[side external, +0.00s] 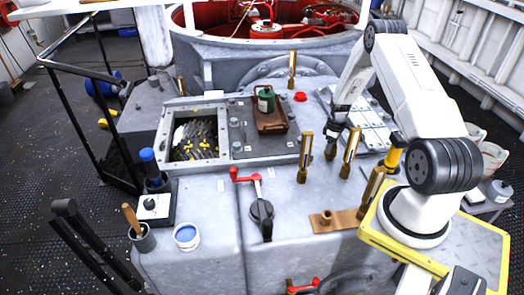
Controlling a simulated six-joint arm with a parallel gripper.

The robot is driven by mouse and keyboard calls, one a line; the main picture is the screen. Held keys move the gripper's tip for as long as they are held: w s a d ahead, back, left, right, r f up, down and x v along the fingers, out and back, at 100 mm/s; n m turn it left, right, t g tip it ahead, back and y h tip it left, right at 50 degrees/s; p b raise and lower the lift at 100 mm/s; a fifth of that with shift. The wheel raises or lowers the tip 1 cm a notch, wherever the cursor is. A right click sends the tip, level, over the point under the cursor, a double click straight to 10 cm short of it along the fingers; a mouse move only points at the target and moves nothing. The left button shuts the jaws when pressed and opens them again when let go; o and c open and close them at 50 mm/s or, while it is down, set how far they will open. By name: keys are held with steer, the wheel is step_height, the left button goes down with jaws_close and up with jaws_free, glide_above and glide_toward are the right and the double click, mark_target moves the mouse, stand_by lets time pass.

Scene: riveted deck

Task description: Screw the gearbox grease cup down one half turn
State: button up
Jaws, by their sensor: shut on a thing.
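My gripper (332,138) points down at the grey gearbox top (217,208), right of centre. It is shut on the grease cup (330,153), a small brass piece standing on the deck. Only the cup's lower part shows below the fingers; its upper part is hidden by them. Its turn angle cannot be read at this size. Tall brass fittings stand upright close by, one just left (305,155) and one just right (351,155) of my gripper, both apart from it.
A green can (265,100) sits on a brown tray (271,124) to the left. An open hatch (197,140), a red-handled lever (245,176) and a brown plate (348,224) lie around. Another brass fitting (372,185) and a yellow post (393,157) stand at right.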

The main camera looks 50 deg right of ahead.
steer(key=o, duration=1.3)
steer(key=shift+r, duration=0.15)
steer(key=shift+r, duration=3.8)
